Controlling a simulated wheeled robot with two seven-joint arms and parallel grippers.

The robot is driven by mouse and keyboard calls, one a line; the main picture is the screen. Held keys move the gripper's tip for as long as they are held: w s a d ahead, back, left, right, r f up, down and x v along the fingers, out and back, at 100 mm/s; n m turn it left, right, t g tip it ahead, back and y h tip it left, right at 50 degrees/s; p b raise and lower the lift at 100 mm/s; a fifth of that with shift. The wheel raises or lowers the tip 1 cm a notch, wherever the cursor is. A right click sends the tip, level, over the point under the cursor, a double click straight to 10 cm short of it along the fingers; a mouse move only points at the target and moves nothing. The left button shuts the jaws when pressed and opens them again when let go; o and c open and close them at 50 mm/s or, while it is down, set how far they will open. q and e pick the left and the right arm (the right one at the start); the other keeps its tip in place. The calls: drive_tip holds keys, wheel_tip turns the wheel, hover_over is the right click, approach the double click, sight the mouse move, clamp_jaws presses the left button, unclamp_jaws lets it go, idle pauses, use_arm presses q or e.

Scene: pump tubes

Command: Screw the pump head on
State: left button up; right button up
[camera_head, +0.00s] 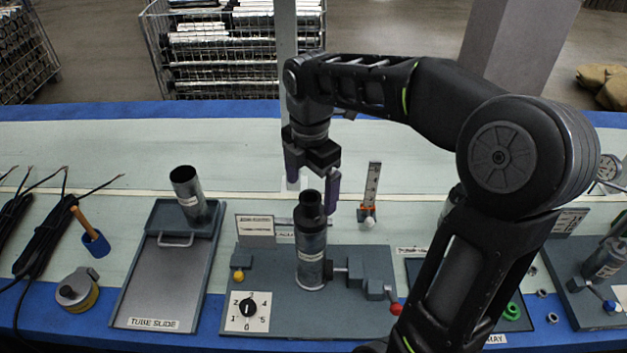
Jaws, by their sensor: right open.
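A grey metal tube (311,262) stands upright in a clamp on the grey fixture board (265,262). A dark cylindrical pump head (310,208) sits upright on the tube's top; I cannot tell how far it is threaded on. My right gripper (314,190) hangs just above and around the pump head, its purple-padded fingers apart on the left and right. The fingers appear slightly behind or above the head, and contact cannot be made out. My left gripper is not in view.
A tray marked TUBE SLIDE (165,275) with another metal tube (187,190) is at left. A dial (248,308), a red-knobbed clamp lever (396,309) and an upright ruler (372,187) surround the fixture.

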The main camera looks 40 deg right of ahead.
sight(311, 211)
drive_tip(key=shift+d+f, duration=0.15)
drive_tip(key=shift+f, duration=0.05)
wheel_tip(311, 211, down, 8)
drive_tip(key=shift+r, duration=0.25)
drive_tip(key=shift+c, duration=0.4)
drive_tip(key=c, duration=1.8)
drive_tip(key=o, duration=1.3)
drive_tip(key=c, duration=1)
drive_tip(key=shift+c, duration=0.2)
